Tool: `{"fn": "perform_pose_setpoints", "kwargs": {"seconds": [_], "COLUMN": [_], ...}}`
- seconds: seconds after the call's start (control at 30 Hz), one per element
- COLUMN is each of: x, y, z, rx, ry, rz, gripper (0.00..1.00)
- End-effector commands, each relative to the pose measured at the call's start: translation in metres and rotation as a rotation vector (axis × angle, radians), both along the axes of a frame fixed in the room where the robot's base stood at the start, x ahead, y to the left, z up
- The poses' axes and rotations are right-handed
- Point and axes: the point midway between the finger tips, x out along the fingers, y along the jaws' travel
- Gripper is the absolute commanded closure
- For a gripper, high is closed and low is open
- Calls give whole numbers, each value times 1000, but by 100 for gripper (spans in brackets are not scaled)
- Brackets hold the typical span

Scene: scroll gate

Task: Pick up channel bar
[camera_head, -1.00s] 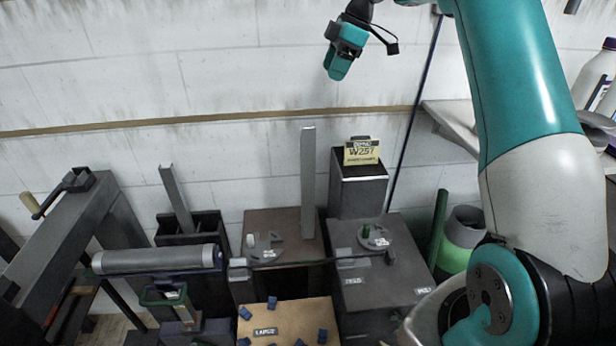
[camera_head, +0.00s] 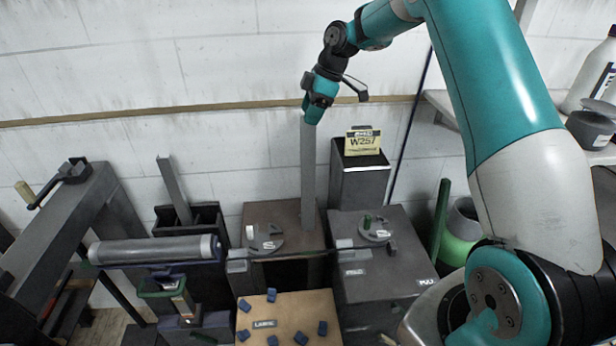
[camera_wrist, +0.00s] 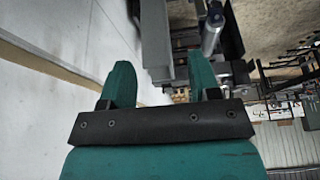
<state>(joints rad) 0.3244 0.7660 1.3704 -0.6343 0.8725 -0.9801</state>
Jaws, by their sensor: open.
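A tall grey channel bar (camera_head: 308,175) stands upright on a brown-topped block. A similar, shorter-looking grey bar (camera_head: 174,190) leans in a black open box at the left. My gripper (camera_head: 313,116) points down at the top end of the tall bar and covers that end in the head view. In the wrist view, my two teal fingers (camera_wrist: 162,76) are spread apart, and a grey bar-like piece (camera_wrist: 156,45) shows between them. I cannot tell whether the fingers touch the bar.
A dark box with a yellow W257 sign (camera_head: 363,141) stands right of the bar. A grey roller (camera_head: 152,251) lies at the left. A board with small blue pieces (camera_head: 265,334) is in front. The pale wall is close behind. A shelf with bottles is at right.

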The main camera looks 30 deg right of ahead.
Motion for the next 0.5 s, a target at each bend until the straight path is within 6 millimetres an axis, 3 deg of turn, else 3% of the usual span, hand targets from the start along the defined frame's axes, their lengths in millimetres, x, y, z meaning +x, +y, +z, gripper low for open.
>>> {"fn": "perform_pose_setpoints", "kwargs": {"seconds": [0.2,0.4,0.5], "x": [3,4,4], "y": [8,8,8], "z": [-18,-20,-20], "rx": [0,0,1], "ry": [0,-1,-1], "rz": [1,0,0], "gripper": [44,44,64]}}
